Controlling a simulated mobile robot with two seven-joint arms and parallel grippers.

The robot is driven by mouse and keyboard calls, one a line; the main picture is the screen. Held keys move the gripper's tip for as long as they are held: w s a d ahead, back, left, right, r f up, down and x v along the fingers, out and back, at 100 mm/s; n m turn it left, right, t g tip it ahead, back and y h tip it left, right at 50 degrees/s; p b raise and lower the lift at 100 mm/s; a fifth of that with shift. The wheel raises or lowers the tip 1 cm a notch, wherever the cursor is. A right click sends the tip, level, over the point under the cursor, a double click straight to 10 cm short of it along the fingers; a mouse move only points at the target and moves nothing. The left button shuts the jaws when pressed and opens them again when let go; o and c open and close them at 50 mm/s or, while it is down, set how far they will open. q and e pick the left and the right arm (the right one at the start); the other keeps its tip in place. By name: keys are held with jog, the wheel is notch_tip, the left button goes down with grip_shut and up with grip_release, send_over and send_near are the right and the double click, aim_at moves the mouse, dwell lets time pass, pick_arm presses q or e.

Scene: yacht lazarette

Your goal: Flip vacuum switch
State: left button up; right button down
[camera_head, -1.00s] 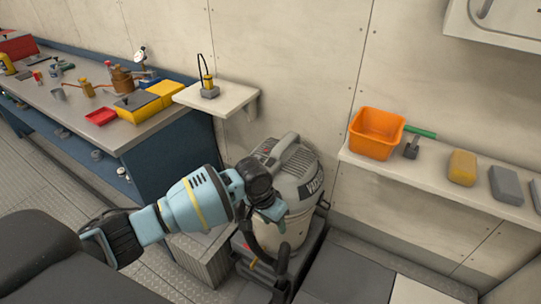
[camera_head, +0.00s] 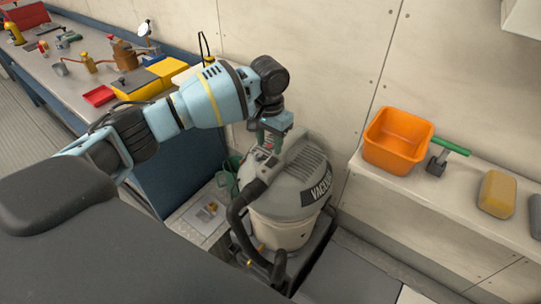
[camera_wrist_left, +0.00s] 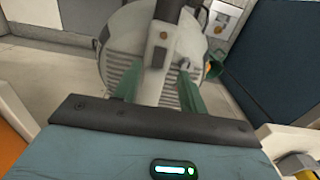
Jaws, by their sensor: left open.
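The grey and cream vacuum (camera_head: 287,205), marked VACUUM, stands upright with its black hose at its front left. My left gripper (camera_head: 267,137) is open just above the rear left of its lid, pointing down. In the left wrist view the green fingers (camera_wrist_left: 158,85) are apart, with the vacuum's ribbed lid (camera_wrist_left: 125,60) and a pale bar-like handle (camera_wrist_left: 156,50) between and beyond them. Contact cannot be told. My right gripper is not in view.
A wall shelf on the right holds an orange bin (camera_head: 397,140), a green-handled tool (camera_head: 444,150) and a yellow block (camera_head: 497,193). A workbench with tools and yellow boxes (camera_head: 139,84) lies at the left. The wall is close behind the vacuum.

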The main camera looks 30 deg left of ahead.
aim_at(270, 164)
pick_arm(q)
notch_tip(270, 164, down, 6)
jog(key=shift+w+f, duration=0.1)
jog(key=shift+f, duration=0.05)
dwell(0.3)
grip_shut()
